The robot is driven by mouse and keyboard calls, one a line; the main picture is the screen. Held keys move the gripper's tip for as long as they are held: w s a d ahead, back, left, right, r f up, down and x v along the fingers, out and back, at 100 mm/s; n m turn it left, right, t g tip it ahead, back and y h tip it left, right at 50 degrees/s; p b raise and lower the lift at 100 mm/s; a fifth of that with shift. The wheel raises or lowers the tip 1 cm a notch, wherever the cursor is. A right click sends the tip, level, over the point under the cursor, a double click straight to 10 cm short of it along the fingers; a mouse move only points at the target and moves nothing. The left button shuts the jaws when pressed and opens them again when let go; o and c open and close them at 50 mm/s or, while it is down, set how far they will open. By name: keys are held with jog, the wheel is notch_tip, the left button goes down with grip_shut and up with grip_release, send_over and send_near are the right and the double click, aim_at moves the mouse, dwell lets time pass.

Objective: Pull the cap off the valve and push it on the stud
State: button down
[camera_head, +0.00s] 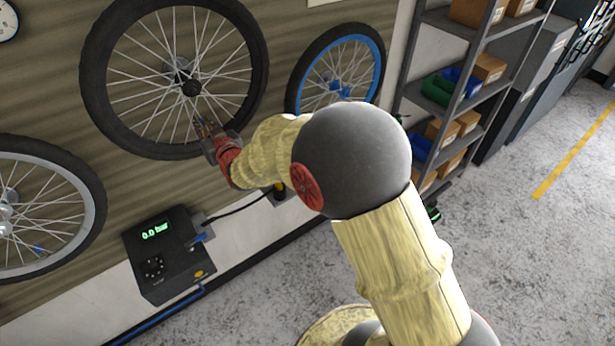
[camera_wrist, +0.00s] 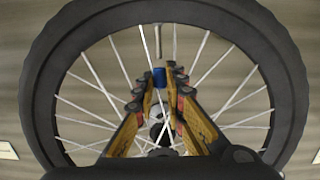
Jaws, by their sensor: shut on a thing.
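The blue cap (camera_wrist: 159,77) shows between my fingertips in the wrist view. My gripper (camera_wrist: 161,74) is shut on it. The pale grey valve stem (camera_wrist: 158,42) points down from the rim just above the cap. A small gap seems to show between them, but I cannot tell for sure whether they touch. In the head view my gripper (camera_head: 207,128) is at the lower part of the black-tyred wheel (camera_head: 95,75), and the cap and valve are too small or hidden there. I cannot make out the stud for certain.
A black pressure box (camera_head: 165,268) reading 0.0 bar is on the wall below the wheel. A blue-rimmed wheel (camera_head: 376,55) hangs to the right and a silver-rimmed wheel (camera_head: 92,205) to the left. Shelves (camera_head: 470,68) with bins stand at the right. The grey floor (camera_head: 520,265) is open.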

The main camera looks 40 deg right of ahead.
jog(key=s+b, duration=0.2)
jog(key=s, duration=0.8)
jog(key=shift+s, duration=0.3)
